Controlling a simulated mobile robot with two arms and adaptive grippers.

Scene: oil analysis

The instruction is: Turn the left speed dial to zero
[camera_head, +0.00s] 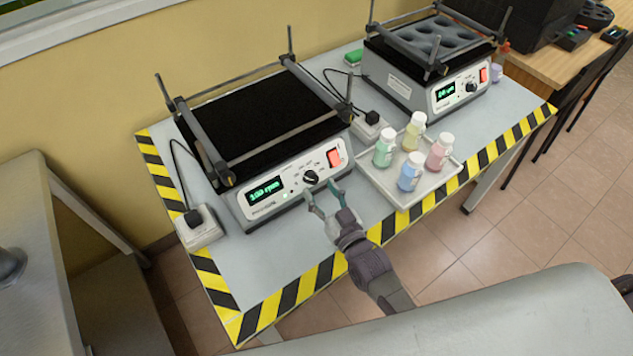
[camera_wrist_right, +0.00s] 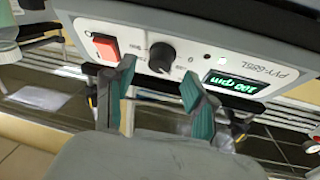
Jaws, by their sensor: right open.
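The left shaker (camera_head: 255,120) has a white front panel with a black speed dial (camera_head: 310,177), a green display (camera_head: 265,190) that seems to read 100 rpm, and a red switch (camera_head: 335,158). My right gripper (camera_head: 321,191) is open just in front of the dial, its fingertips apart near the panel. In the right wrist view the panel is upside down; the dial (camera_wrist_right: 162,57) lies between and just beyond the two open fingers (camera_wrist_right: 158,75). They do not appear to grip it. The display (camera_wrist_right: 232,82) there reads 100 rpm. My left gripper is not seen.
A second shaker (camera_head: 440,75) stands at the back right. A tray (camera_head: 402,199) with several capped bottles sits right of my gripper. A power strip (camera_head: 199,234) is at the left. The table edge has yellow-black tape (camera_head: 290,298).

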